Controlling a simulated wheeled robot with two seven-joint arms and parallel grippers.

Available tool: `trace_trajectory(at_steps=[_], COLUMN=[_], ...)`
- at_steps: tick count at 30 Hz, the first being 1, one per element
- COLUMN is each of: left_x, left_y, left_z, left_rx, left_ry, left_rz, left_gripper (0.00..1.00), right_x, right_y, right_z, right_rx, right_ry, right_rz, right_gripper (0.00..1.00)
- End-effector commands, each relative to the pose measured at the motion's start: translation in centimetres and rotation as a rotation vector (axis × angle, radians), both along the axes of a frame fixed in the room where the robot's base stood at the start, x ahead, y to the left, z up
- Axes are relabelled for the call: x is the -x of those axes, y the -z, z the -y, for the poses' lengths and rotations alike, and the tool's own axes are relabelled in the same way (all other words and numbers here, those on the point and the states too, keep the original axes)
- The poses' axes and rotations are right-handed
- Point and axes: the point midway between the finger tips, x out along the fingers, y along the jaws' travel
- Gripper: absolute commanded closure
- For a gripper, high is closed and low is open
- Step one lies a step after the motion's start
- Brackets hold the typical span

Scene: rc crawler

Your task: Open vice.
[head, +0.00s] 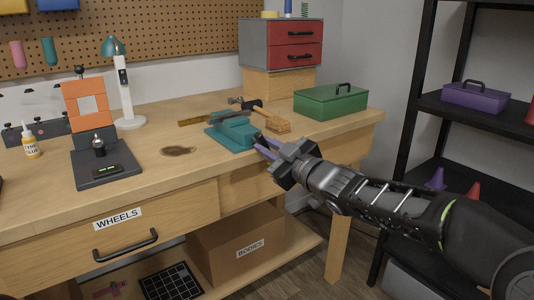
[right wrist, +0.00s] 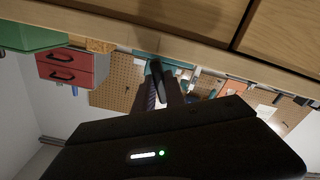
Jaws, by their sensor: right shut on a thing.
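The teal vice (head: 232,132) sits on the workbench near its front edge, right of the middle. It shows only in part in the right wrist view (right wrist: 152,67), behind the fingers. My right gripper (head: 262,147) reaches in from the right at the front of the vice. Its purple-grey fingers are shut at the vice's handle (right wrist: 158,76), a dark piece that the fingers mostly hide. The gap between the vice jaws is too small to judge. My left gripper is not in view.
A green toolbox (head: 330,102) stands to the right. An orange press (head: 88,105) and a lamp (head: 124,85) stand left. A black shelf (head: 408,130) rises at right.

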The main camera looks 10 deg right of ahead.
Motion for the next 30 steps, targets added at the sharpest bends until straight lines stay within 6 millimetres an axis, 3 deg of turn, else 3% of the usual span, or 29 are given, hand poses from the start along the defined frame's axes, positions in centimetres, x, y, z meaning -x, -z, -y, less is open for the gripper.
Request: trace_trajectory(at_steps=[30], left_x=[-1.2], left_y=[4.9], left_z=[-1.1], left_rx=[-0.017], left_ry=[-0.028], left_rz=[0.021], left_gripper=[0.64], right_x=[0.0], right_y=[0.2], right_z=[0.1], right_rx=[0.868], right_ry=[0.0], right_rz=[0.343], right_gripper=[1.0])
